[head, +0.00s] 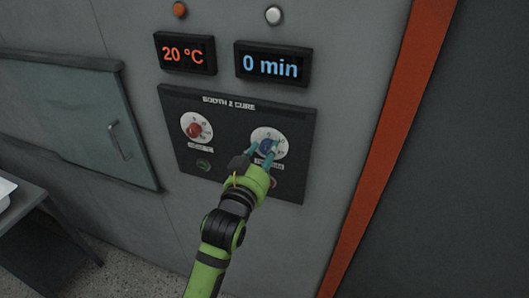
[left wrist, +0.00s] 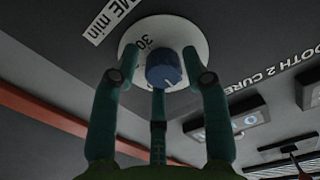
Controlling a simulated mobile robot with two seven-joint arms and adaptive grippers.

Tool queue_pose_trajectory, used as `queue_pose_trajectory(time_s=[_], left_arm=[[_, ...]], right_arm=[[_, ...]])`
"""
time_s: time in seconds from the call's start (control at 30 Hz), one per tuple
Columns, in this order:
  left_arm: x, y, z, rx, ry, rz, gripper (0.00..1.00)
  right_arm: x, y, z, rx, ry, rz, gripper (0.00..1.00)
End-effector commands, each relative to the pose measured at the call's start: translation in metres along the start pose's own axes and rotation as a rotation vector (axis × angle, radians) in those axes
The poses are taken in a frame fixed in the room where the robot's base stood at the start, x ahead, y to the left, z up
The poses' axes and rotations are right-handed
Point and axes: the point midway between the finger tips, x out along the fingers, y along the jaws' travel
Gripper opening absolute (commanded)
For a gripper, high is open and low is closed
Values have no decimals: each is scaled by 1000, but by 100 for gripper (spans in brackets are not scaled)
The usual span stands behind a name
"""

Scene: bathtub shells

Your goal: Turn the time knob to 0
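The time knob is blue (left wrist: 164,69) on a round white dial (left wrist: 138,33) with printed numbers. In the head view the knob (head: 268,145) is on the right of the dark control panel, partly covered by my fingers. The display (head: 272,65) above reads 0 min. My left gripper (head: 264,151) is at the knob. In the left wrist view its fingers (left wrist: 162,66) stand spread on both sides of the knob, with a third finger below. Small gaps show beside the knob, so the gripper looks open around it. My right gripper is in neither view.
A red knob (head: 195,130) sits on the panel's left, with a small green button (head: 204,165) below it. Another display (head: 185,54) reads 20 °C. A grey door (head: 75,120) and a table (head: 22,208) are at left. An orange strip (head: 395,140) runs down the right.

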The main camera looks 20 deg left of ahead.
Motion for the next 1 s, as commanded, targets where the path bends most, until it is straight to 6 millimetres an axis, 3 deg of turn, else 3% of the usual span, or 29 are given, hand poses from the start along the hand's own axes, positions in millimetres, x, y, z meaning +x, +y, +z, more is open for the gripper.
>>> queue_pose_trajectory(time_s=[0.43, 0.8, 1.0], left_arm=[[-8, 0, -2, 2, 6, -1, 58], [-81, 0, 0, 1, 1, 0, 58], [-109, -1, 0, 1, 2, 0, 58]], right_arm=[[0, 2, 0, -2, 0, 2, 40], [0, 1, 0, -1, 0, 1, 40], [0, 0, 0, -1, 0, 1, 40]])
